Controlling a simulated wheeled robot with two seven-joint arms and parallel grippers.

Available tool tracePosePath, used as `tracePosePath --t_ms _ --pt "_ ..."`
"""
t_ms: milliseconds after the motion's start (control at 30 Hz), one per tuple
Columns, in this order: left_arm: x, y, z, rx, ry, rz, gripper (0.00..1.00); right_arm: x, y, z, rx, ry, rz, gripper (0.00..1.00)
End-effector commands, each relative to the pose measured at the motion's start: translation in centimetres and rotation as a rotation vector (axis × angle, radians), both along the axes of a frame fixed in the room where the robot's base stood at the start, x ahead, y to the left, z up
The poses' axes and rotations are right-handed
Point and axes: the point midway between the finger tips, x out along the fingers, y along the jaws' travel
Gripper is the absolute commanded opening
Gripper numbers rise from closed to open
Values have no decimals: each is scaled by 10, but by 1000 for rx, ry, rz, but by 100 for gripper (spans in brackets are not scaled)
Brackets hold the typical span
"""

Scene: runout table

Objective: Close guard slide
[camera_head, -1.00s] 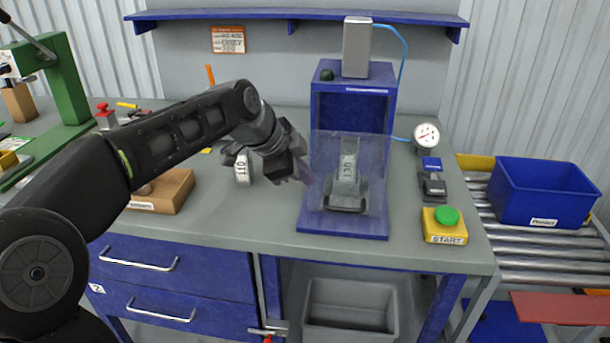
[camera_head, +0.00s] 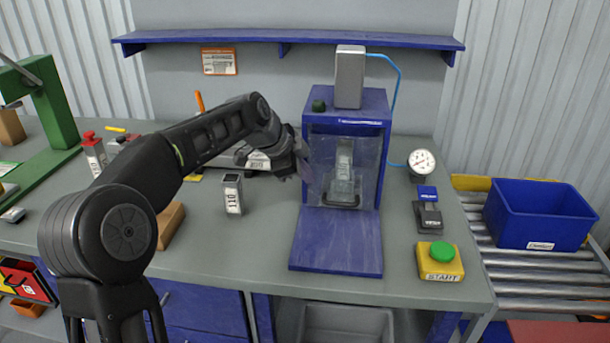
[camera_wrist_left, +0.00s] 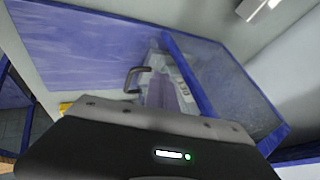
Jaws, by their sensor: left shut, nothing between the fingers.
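The guard slide (camera_head: 325,155), a clear panel, stands upright across the front opening of the blue press housing (camera_head: 377,100). A grey fixture or part shows through it. A dark handle (camera_head: 343,203) shows low at the panel; it also appears in the left wrist view (camera_wrist_left: 135,78). The blue base plate (camera_head: 338,243) in front is bare. My left gripper (camera_head: 303,172) is shut and empty at the panel's left edge; I cannot tell whether it touches the panel. My right gripper is not in view.
A small block marked 110 (camera_head: 233,195) stands left of the press. A yellow START box with a green button (camera_head: 438,260), a dark blue-topped switch (camera_head: 428,210) and a gauge (camera_head: 421,163) are on the right. A blue bin (camera_head: 540,215) sits on rollers beyond.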

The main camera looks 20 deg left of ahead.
Motion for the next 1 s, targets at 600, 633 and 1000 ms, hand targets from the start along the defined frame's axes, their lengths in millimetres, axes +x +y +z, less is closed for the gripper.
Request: tracePosePath --t_ms 600,633,1000 --pt "10 3 2 1 -7 3 0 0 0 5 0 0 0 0" --pt "10 3 2 1 -7 3 0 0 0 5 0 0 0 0" --pt "6 -9 1 0 -5 -2 0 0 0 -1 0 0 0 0"
